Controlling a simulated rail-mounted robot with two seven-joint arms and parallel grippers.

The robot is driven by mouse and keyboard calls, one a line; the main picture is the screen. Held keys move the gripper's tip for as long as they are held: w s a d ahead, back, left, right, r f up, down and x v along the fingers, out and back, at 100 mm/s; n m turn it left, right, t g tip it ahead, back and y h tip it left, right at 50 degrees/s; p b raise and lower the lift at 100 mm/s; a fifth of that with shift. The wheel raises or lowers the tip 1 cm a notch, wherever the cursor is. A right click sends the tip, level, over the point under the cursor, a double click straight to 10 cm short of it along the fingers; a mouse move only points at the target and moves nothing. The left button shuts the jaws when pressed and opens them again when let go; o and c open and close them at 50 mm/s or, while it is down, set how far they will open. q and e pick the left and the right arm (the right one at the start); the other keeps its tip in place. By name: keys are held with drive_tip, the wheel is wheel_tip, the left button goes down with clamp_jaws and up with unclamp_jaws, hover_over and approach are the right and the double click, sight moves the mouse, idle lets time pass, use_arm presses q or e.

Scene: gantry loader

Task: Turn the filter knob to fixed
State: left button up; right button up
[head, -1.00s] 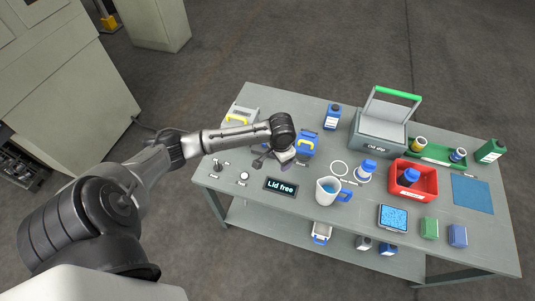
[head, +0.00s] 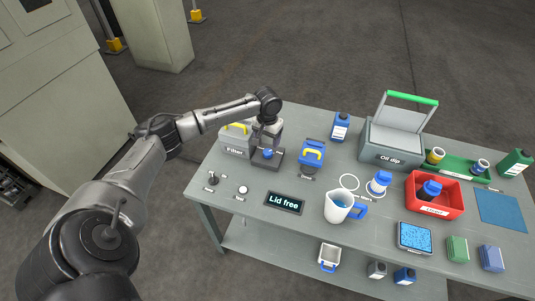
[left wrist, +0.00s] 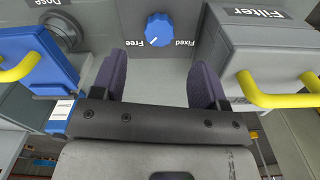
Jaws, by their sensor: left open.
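The filter knob (left wrist: 159,29) is blue and round on a grey panel in the left wrist view. Its white mark seems to point toward "Free"; "Fixed" is printed beside that word. In the head view the blue knob (head: 267,153) sits on a dark base beside the grey box marked Filter (head: 236,150). My left gripper (left wrist: 159,68) is open and empty. Its two dark fingers stand apart, short of the knob in the picture, with no contact visible. In the head view the left gripper (head: 268,133) is above the knob, partly hidden. My right gripper is not in view.
The Filter box (left wrist: 265,55) with a yellow handle is right of the fingers in the left wrist view. The blue Dose unit (left wrist: 45,75) is at left. The Lid free sign (head: 284,202), a jug (head: 338,207) and a red bin (head: 450,211) stand on the bench.

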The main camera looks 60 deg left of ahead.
sight(267, 152)
use_arm(q)
wheel_tip(267, 152, down, 8)
drive_tip(key=shift+r+b, duration=0.25)
drive_tip(key=shift+b, duration=0.7)
drive_tip(key=shift+c, duration=0.5)
